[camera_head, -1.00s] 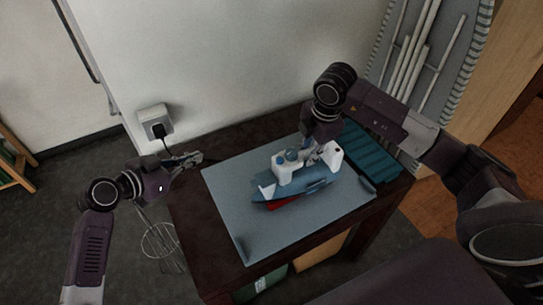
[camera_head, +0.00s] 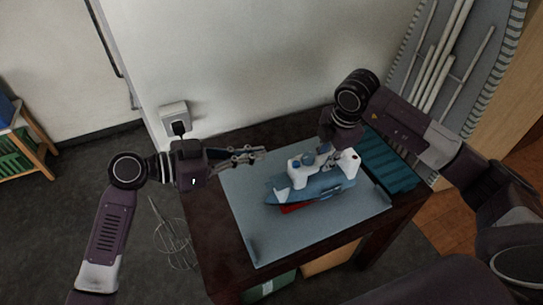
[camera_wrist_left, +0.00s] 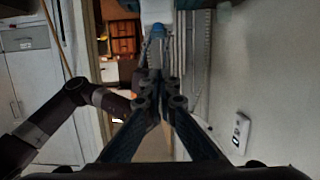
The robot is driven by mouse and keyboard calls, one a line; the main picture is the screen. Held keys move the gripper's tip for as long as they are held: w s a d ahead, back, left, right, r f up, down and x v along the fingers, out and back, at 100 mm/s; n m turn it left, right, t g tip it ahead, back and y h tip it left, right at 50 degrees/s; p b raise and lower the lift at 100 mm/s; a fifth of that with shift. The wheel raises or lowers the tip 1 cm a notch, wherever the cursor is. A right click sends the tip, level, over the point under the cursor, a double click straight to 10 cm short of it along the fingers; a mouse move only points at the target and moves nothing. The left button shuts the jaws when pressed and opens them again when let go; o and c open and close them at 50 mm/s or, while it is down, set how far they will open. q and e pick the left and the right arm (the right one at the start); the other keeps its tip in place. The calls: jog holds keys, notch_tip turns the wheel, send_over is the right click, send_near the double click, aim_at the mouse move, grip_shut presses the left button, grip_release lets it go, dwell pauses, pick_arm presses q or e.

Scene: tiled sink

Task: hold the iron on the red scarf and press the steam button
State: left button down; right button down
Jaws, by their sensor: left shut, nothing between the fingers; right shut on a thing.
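The iron (camera_head: 318,189) has a blue body and a white handle. It lies on the grey-blue mat (camera_head: 245,215) on a dark table. The red scarf (camera_head: 292,209) shows only as a strip under the iron's near edge; the rest is hidden. My right gripper (camera_head: 326,152) is shut on the iron's handle from above. My left gripper (camera_head: 262,151) is shut and empty, left of the iron and apart from it. Its closed fingers (camera_wrist_left: 157,88) show in the left wrist view, pointing toward a white part with a blue button (camera_wrist_left: 152,30), apparently on the iron, at the top edge.
A wall socket with a black plug (camera_head: 179,127) is behind my left gripper. A teal ribbed thing (camera_head: 390,165) lies at the table's right side. An ironing board (camera_head: 440,60) leans at the back right. A wire whisk-like thing (camera_head: 172,240) shows left of the table. The mat's front is clear.

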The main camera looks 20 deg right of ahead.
pick_arm(q)
send_over(293, 167)
jog(key=a, duration=0.2)
notch_tip(293, 167, down, 2)
jog(key=shift+w+d+f, duration=0.1)
jog(key=shift+d+f, duration=0.1)
jog(key=shift+f, duration=0.45)
jog(key=shift+d+f, duration=0.2)
jog(key=shift+f, duration=1.25)
jog(key=shift+a, duration=0.1)
jog(key=shift+f, duration=1.15)
notch_tip(293, 167, up, 5)
jog(key=shift+f, duration=0.15)
jog(key=v, duration=1)
